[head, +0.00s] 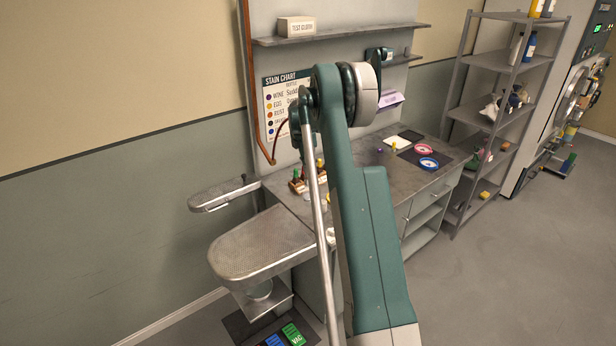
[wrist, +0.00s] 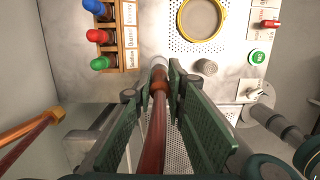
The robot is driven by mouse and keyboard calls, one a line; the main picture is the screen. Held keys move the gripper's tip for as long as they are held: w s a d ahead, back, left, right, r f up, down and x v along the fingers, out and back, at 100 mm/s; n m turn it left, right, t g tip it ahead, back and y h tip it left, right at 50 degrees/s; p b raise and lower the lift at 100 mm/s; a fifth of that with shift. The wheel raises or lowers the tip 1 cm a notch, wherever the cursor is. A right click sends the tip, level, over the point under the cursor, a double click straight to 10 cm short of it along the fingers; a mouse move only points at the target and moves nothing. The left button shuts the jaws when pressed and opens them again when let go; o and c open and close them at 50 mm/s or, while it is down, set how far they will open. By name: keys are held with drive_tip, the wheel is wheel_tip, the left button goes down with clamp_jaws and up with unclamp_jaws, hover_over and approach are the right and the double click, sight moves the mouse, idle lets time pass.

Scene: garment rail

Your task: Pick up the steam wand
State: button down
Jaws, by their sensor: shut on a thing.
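The steam wand (wrist: 153,140) runs up the middle of the wrist view as a reddish-brown tube with a copper collar and a pale tip. My gripper (wrist: 158,86) has its green fingers on both sides of the wand and is shut on it. The wand points over the worktop. In the head view my arm covers the gripper and the wand, so I cannot see the hold from there.
A wooden rack of capped bottles (wrist: 113,38) stands left of the wand tip. A yellow-rimmed ring (wrist: 227,20) lies right of it. The rounded perforated board (head: 260,245) projects at front left, with a smaller arm board (head: 222,194) behind. A grey shelving unit (head: 494,118) stands at right.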

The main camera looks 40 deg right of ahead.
drive_tip(key=shift+r, duration=0.65)
drive_tip(key=s+d, duration=0.9)
drive_tip(key=d, duration=0.2)
drive_tip(key=shift+s+r, duration=0.25)
drive_tip(key=shift+f, duration=0.15)
drive_tip(key=shift+f+b, duration=0.55)
drive_tip(key=shift+f, duration=2.3)
